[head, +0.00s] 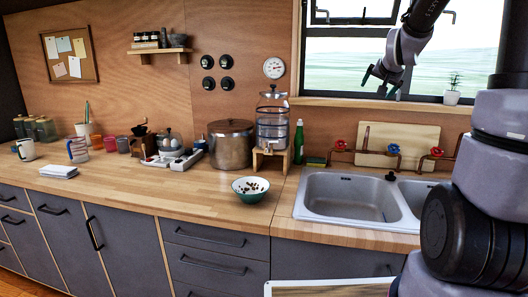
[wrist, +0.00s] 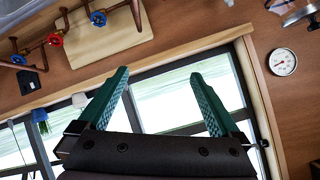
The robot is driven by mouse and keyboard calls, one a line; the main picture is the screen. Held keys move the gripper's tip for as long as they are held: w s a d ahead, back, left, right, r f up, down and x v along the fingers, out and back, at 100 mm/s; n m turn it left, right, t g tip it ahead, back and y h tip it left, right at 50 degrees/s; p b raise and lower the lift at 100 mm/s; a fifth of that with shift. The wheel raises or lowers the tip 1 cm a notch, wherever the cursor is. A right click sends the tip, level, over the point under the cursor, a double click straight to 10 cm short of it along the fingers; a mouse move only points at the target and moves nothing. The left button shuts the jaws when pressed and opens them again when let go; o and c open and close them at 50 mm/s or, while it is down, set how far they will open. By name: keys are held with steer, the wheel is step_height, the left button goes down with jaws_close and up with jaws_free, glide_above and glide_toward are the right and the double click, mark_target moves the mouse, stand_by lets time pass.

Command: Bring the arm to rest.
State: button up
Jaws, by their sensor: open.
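My gripper (head: 382,82) is raised in front of the window in the head view, above the sink. In the wrist view, my gripper (wrist: 158,90) shows its two green fingers spread apart, with nothing between them. The wrist view is turned upside down, with the window behind the fingers. My arm comes in from the upper right in the head view, and its thick lower links cover the right side of the picture.
A double sink (head: 352,200) lies below my gripper. A bowl (head: 250,189), a large pot (head: 231,145) and a glass dispenser (head: 272,124) stand on the wooden counter (head: 170,190). A small potted plant (head: 453,92) stands on the windowsill. The air around my gripper looks clear.

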steer(key=s+a+n+g+y, duration=0.1)
steer(key=s+a, duration=0.3)
steer(key=s, duration=0.6)
steer(key=s+a+n+g+y, duration=0.1)
steer(key=s+a, duration=0.3)
steer(key=s, duration=0.7)
steer(key=s+a+r+n+g+y, duration=0.1)
steer(key=s+a, duration=0.3)
steer(key=s, duration=0.7)
steer(key=shift+a+g+y, duration=0.35)
steer(key=shift+g+y, duration=0.15)
steer(key=shift+g, duration=0.2)
